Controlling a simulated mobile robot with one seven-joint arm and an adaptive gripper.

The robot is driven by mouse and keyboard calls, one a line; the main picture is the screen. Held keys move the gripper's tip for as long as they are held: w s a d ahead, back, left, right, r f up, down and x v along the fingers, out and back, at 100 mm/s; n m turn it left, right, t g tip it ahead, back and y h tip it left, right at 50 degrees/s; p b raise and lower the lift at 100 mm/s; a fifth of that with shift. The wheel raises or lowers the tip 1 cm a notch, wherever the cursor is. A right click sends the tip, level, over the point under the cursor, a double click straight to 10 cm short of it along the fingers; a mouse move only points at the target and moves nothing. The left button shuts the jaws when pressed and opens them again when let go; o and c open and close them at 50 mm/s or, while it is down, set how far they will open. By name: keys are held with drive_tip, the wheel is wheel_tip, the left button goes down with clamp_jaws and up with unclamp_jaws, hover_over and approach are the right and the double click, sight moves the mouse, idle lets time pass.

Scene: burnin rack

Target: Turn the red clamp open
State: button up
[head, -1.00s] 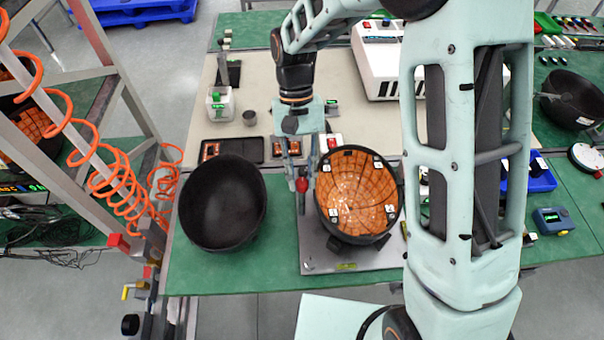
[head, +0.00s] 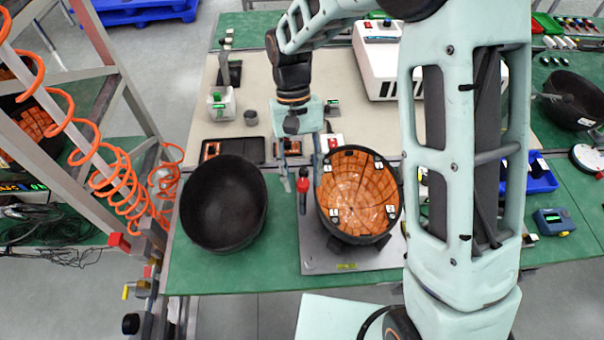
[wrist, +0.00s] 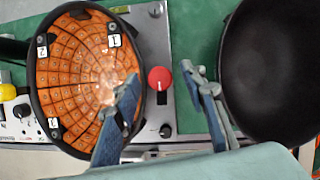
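The red clamp (head: 303,185) is a red knob on a dark stem at the left edge of the grey plate, beside the orange-tiled bowl (head: 357,195). In the wrist view the red knob (wrist: 160,78) appears between my two fingertips, with visible space on both sides. My gripper (head: 299,178) is open and points down at the clamp from the far side. In the wrist view its blue-grey fingers (wrist: 160,86) are spread and hold nothing. The height gap between fingertips and knob is hard to judge.
An empty black bowl (head: 223,203) stands close on the left, near my gripper. The grey plate (head: 325,258) carries the tiled bowl. A white box-shaped device (head: 381,60) stands behind. My arm hides part of the table's right side.

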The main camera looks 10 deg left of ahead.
drive_tip(key=v, duration=1.2)
idle(0.3)
